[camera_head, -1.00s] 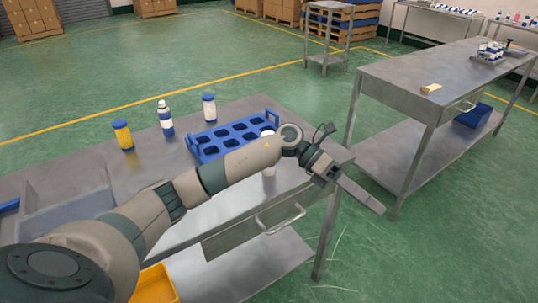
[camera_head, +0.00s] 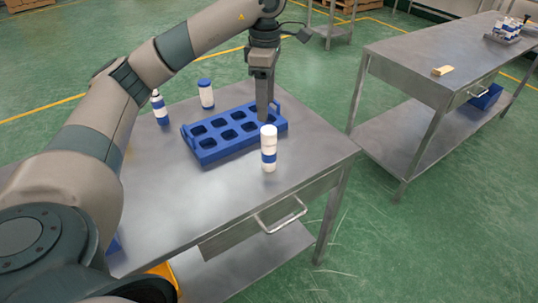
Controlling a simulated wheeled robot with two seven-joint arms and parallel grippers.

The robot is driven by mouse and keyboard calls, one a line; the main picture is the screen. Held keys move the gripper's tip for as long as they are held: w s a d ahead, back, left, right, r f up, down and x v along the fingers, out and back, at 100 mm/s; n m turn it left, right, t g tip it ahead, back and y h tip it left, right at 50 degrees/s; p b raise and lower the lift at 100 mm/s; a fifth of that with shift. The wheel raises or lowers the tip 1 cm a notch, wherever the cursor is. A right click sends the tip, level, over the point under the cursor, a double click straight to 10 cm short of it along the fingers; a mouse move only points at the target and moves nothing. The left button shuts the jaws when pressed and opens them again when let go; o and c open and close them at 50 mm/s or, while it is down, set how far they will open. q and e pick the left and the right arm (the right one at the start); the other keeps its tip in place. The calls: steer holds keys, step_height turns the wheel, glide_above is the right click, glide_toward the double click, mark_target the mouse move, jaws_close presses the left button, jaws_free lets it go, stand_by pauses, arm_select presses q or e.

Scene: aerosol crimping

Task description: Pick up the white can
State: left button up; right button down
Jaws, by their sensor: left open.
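A white can (camera_head: 268,150) with a blue band stands upright on the near right part of the steel table (camera_head: 195,215). My left gripper (camera_head: 262,118) points down, behind the can in the picture, by the right end of the blue rack (camera_head: 236,133). It is open with nothing seen between its fingers, and its tips are partly hidden by the can's top and the rack. My right gripper is out of view.
A white can with a blue cap (camera_head: 206,94) and a white and blue bottle (camera_head: 159,107) stand behind the rack. My left arm covers the table's left side. The table front is clear. A second steel table (camera_head: 420,60) stands at right.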

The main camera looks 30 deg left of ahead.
arm_select(q)
steer(key=shift+f, duration=0.1)
steer(key=shift+f, duration=0.75)
steer(key=p, duration=0.3)
glide_toward(269, 153)
steer(key=f, duration=0.1)
steer(key=w+a+f, duration=0.1)
steer(key=f, duration=0.1)
steer(key=a+f, duration=0.1)
steer(key=f, duration=0.1)
steer(key=shift+w+f, duration=0.25)
steer(key=shift+w, duration=0.15)
steer(key=shift+f, duration=0.65)
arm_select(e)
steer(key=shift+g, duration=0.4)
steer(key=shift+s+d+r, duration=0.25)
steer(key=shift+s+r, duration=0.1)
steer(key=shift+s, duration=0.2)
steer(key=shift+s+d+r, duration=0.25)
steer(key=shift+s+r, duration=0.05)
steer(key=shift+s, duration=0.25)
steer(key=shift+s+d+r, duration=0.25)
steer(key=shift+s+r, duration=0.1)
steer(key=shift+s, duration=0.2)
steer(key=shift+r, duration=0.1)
